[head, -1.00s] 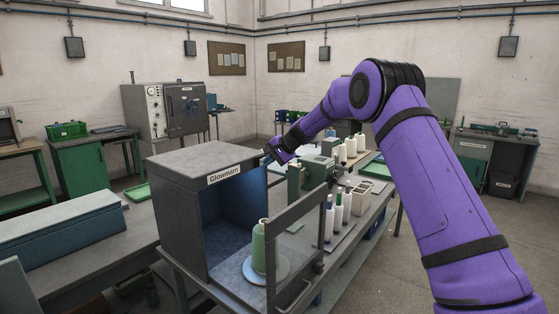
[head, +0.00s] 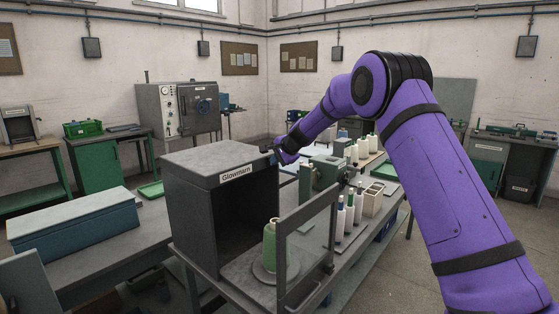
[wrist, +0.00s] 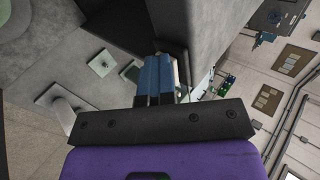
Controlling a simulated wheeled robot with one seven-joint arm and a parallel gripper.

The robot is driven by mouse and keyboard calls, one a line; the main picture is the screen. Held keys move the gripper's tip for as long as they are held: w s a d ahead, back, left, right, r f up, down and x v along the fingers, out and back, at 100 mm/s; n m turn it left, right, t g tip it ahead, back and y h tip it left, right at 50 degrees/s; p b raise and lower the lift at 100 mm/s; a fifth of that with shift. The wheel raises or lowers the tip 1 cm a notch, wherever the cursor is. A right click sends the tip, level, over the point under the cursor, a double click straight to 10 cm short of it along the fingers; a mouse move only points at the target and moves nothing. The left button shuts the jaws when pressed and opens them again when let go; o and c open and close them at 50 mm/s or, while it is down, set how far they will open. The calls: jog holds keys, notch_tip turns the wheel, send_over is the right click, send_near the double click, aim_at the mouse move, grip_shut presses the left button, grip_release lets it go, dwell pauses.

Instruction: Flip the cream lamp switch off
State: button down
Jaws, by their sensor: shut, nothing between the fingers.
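The grey lamp cabinet (head: 205,172), labelled Glowmarn, stands open-fronted on the bench, and its inside is dark. A green cone (head: 275,245) stands upright on a round plate in its opening. My gripper (head: 274,151) is at the cabinet's upper right front edge. In the wrist view my blue fingers (wrist: 156,72) are shut together, empty, close against the cabinet's wall. A small cream piece (wrist: 176,70) shows just right of the fingertips and may be the lamp switch. It is mostly hidden, so its position and any contact cannot be told.
An open framed door (head: 308,245) stands in front of the cabinet. To the right, a green machine (head: 325,175), several white bobbins (head: 349,215) and a cream box (head: 373,200) crowd the bench. A blue-grey case (head: 75,222) lies on the left bench.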

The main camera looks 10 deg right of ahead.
jog(key=shift+w+r, duration=0.15)
jog(key=shift+r, duration=0.05)
